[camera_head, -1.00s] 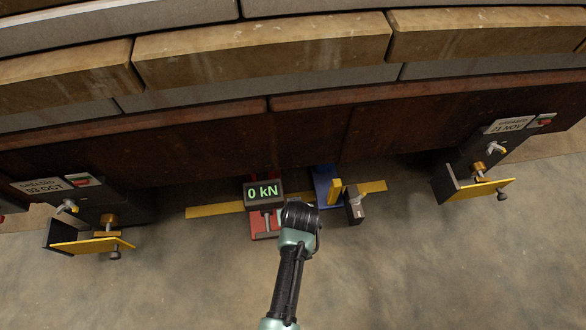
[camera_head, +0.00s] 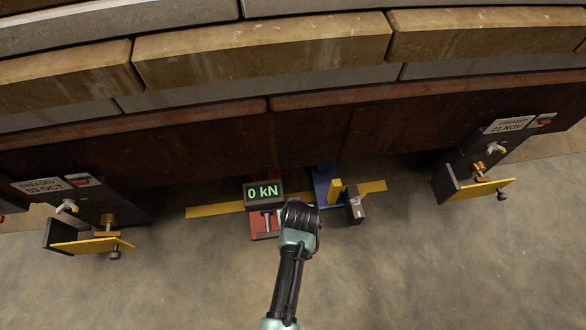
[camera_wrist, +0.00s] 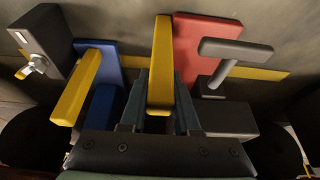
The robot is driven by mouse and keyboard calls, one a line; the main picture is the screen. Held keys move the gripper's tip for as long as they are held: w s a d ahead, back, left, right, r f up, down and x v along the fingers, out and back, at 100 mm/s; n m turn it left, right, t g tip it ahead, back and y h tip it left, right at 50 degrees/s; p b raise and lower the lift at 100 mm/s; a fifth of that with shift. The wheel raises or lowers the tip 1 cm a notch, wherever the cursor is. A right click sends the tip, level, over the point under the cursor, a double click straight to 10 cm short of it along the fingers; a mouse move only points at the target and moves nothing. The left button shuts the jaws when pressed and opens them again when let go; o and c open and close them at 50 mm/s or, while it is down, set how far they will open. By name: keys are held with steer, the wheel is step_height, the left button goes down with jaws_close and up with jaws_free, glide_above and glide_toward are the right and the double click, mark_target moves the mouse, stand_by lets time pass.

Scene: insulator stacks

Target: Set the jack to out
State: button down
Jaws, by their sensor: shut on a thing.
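A red base (camera_head: 264,223) with a display box (camera_head: 263,194) reading "0 kN" sits on the floor below the rusty wall. In the wrist view the red base (camera_wrist: 196,42) carries a grey T-shaped handle (camera_wrist: 235,50). Beside it stands a blue base (camera_head: 324,185) with a yellow lever (camera_head: 335,191); the wrist view shows this lever at left (camera_wrist: 78,86). My gripper (camera_wrist: 163,95) is shut on another yellow bar (camera_wrist: 162,60), between the blue and red bases. In the head view my wrist hides the fingers and this bar.
A grey box (camera_head: 355,207) with a small valve stands right of the blue base. A yellow strip (camera_head: 214,210) lies on the floor. Black brackets with yellow plates stand at left (camera_head: 92,245) and right (camera_head: 480,190). The front floor is clear.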

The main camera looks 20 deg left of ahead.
steer(key=s+d+p, duration=0.5)
steer(key=s+d, duration=0.2)
steer(key=s, duration=0.3)
steer(key=s+d+p, duration=0.4)
steer(key=s+d, duration=0.2)
steer(key=s, duration=0.4)
steer(key=shift+s+d+p, duration=0.2)
steer(key=shift+d+p, duration=0.15)
steer(key=c, duration=0.9)
jaws_free()
steer(key=shift+s, duration=0.1)
steer(key=shift+o, duration=1.3)
steer(key=shift+w, duration=0.2)
steer(key=shift+r, duration=0.1)
steer(key=p+v, duration=0.8)
steer(key=v, duration=0.4)
steer(key=shift+s+r, duration=0.15)
steer(key=shift+r, duration=0.25)
